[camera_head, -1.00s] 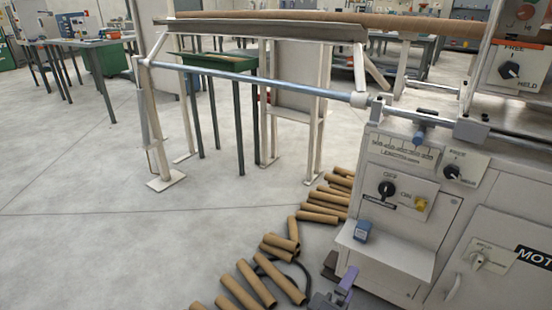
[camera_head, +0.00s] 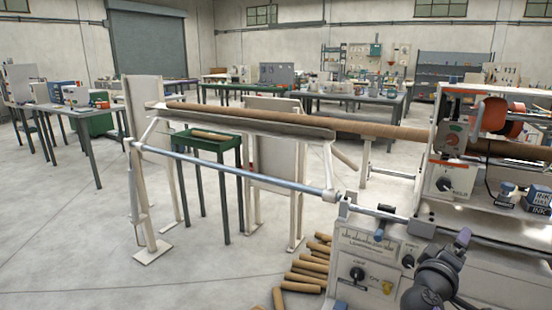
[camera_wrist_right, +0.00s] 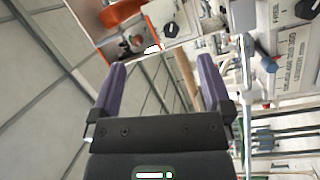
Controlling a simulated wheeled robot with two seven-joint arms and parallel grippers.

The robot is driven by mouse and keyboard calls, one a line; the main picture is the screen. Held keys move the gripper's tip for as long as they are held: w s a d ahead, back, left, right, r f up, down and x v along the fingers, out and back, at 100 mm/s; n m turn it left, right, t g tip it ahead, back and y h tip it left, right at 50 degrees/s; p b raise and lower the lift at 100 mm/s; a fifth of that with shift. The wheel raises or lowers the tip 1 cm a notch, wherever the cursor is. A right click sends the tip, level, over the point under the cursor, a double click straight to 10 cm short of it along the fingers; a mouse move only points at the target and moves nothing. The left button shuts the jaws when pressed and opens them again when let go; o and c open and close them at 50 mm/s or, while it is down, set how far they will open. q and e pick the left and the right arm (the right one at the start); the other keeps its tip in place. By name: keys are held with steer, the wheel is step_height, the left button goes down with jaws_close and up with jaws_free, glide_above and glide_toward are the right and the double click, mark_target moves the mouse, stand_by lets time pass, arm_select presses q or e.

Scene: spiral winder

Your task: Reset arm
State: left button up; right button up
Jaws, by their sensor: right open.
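My right gripper (camera_head: 463,238) shows at the lower right of the head view, in front of the spiral winder's control cabinet. In the right wrist view its two purple fingers (camera_wrist_right: 163,80) stand wide apart with nothing held between them. The wrist view is tilted. The left arm and gripper do not show. The winder (camera_head: 380,245) has a white panel with knobs, partly hidden behind my right arm. A long brown tube (camera_head: 300,120) runs left from the machine above a grey trough.
Several cut brown tubes (camera_head: 308,268) lie on the floor left of the cabinet. A blue-grey bar (camera_head: 235,172) runs from the cabinet to a white stand. A green table (camera_head: 205,142) stands behind it. The floor at the left front is clear.

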steer(key=w+a+f+t+y, duration=0.2)
steer(key=w+a+t+y, duration=0.4)
steer(key=a+y, duration=0.65)
steer(key=s+f+g, duration=0.3)
steer(key=s+f, duration=0.3)
steer(key=f, duration=0.4)
steer(key=s+f+m+g, duration=0.1)
steer(key=s+f+g, duration=0.2)
steer(key=s+f, duration=0.55)
steer(key=s+f+g, duration=0.3)
steer(key=s+f, duration=0.1)
steer(key=f, duration=0.9)
steer(key=s+a+f+g, duration=0.1)
steer(key=s+f+g, duration=0.2)
steer(key=s, duration=1)
steer(key=s+a+f+g+y, duration=0.1)
steer(key=s+f+g, duration=0.2)
steer(key=s, duration=1)
steer(key=s+a+f+g, duration=0.1)
steer(key=s+f+g, duration=0.2)
steer(key=s+f, duration=0.4)
steer(key=s, duration=0.6)
steer(key=shift+s+a+g, duration=0.2)
steer(key=shift+a+g, duration=0.1)
steer(key=shift+g, duration=0.1)
steer(key=shift+w, duration=0.1)
